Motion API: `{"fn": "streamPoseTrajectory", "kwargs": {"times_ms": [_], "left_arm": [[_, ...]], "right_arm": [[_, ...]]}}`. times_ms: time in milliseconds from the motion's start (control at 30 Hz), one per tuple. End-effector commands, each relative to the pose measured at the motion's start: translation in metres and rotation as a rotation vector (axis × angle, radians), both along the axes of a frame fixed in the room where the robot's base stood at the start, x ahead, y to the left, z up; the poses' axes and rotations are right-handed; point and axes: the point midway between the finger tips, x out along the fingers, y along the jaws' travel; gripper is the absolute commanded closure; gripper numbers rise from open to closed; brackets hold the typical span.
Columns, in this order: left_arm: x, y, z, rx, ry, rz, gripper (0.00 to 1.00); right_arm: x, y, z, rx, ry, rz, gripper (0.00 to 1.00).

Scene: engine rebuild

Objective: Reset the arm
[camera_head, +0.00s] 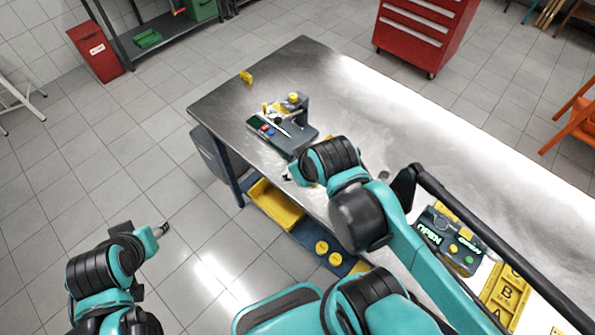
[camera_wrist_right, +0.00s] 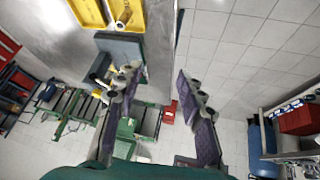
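In the head view my right arm reaches in from the lower right over the near edge of the metal table (camera_head: 400,140). Its gripper (camera_head: 290,177) is small there and mostly hidden by the wrist. In the right wrist view the two purple fingers of my right gripper (camera_wrist_right: 158,80) stand wide apart with nothing between them. My left arm is at the lower left, over the floor and away from the table. Its gripper (camera_head: 163,229) shows only as a small dark tip, too small to tell its opening.
A dark fixture (camera_head: 283,135) with yellow knobs stands on the table near the right gripper. A control box (camera_head: 450,238) and a yellow lettered tray (camera_head: 503,296) are beside my right arm. A yellow bin (camera_head: 274,204) sits below the table edge. Floor around the left gripper is clear.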

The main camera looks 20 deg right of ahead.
Motion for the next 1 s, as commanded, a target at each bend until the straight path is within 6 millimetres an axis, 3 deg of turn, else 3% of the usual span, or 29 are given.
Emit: {"fn": "streamPoseTrajectory", "kwargs": {"times_ms": [167, 533, 900, 1000], "left_arm": [[0.000, 0.000, 0.000, 0.000, 0.000, 0.000, 0.55], [0.000, 0.000, -0.004, 0.000, 0.000, 0.000, 0.55], [0.000, 0.000, -0.078, 0.000, 0.000, 0.000, 0.55], [0.000, 0.000, -0.081, 0.000, 0.000, 0.000, 0.55]], "right_arm": [[-0.010, 0.008, -0.003, 0.107, -0.060, -0.138, 0.61], [-0.010, 0.008, -0.007, 0.118, -0.064, -0.153, 0.61], [-0.010, 0.008, -0.081, 0.117, -0.063, -0.153, 0.61], [-0.010, 0.008, -0.085, 0.117, -0.063, -0.153, 0.61]]}}
